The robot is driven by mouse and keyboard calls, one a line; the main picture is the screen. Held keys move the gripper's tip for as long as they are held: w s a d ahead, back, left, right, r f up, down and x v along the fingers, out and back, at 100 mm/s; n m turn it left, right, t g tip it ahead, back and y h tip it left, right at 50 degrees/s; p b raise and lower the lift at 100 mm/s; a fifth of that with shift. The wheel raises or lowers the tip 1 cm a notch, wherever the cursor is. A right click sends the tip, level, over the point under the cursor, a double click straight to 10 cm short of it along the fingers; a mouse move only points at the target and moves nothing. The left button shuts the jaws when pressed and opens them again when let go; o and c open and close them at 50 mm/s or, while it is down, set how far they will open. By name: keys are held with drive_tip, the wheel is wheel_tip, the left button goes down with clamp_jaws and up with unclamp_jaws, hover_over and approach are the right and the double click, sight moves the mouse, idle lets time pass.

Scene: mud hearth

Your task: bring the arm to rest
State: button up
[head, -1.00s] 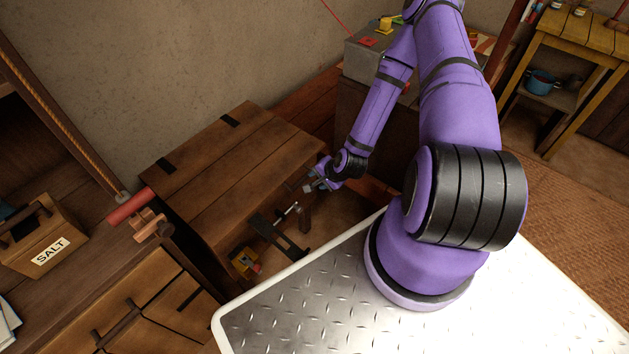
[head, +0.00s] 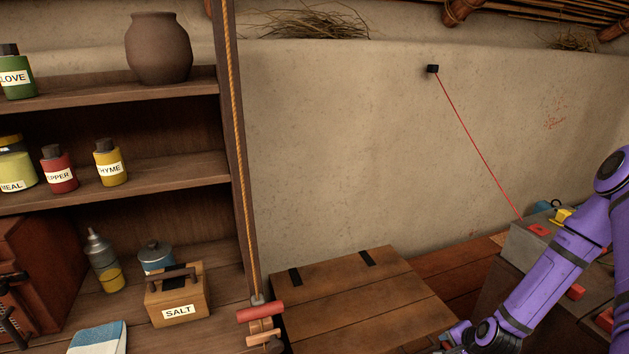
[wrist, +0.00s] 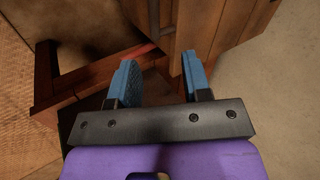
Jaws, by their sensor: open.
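My purple arm (head: 551,283) shows at the right edge of the head view, reaching down and left past the grey block. Its wrist end is cut off by the bottom edge of that view, near the front right of the wooden chest (head: 352,305). In the wrist view my gripper (wrist: 157,72) has its two blue fingers spread apart, with nothing between them. Beyond the fingertips are brown wooden boards (wrist: 205,25) and a reddish wooden frame (wrist: 85,75). I cannot tell how far the fingers are from the wood.
A shelf unit (head: 120,193) with jars, a clay pot (head: 158,48) and a salt box (head: 178,297) stands at the left. A rope (head: 239,150) hangs beside it. A grey block (head: 527,247) is at the right, with a red line running to the wall. The wall space above the chest is clear.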

drive_tip(key=w+r+n+g+h, duration=0.2)
drive_tip(key=r+n, duration=0.5)
drive_tip(key=r, duration=2)
drive_tip(key=s+a+r+n, duration=0.1)
drive_tip(key=s+a+r, duration=0.1)
drive_tip(key=s+r, duration=0.35)
drive_tip(key=s+a+r+n+t+h, duration=0.1)
drive_tip(key=s+a+r, duration=0.1)
drive_tip(key=r, duration=0.7)
drive_tip(key=s+a+r+n, duration=0.15)
drive_tip(key=s+r, duration=0.25)
drive_tip(key=r, duration=0.4)
drive_tip(key=s+a+r+n, duration=0.1)
drive_tip(key=s+r, duration=0.2)
drive_tip(key=s, duration=0.3)
drive_tip(key=s+a+r+n+y, duration=0.1)
drive_tip(key=s+a+r, duration=0.1)
drive_tip(key=s, duration=0.4)
drive_tip(key=shift+v, duration=0.8)
drive_tip(key=shift+w, duration=0.15)
drive_tip(key=shift+c, duration=0.3)
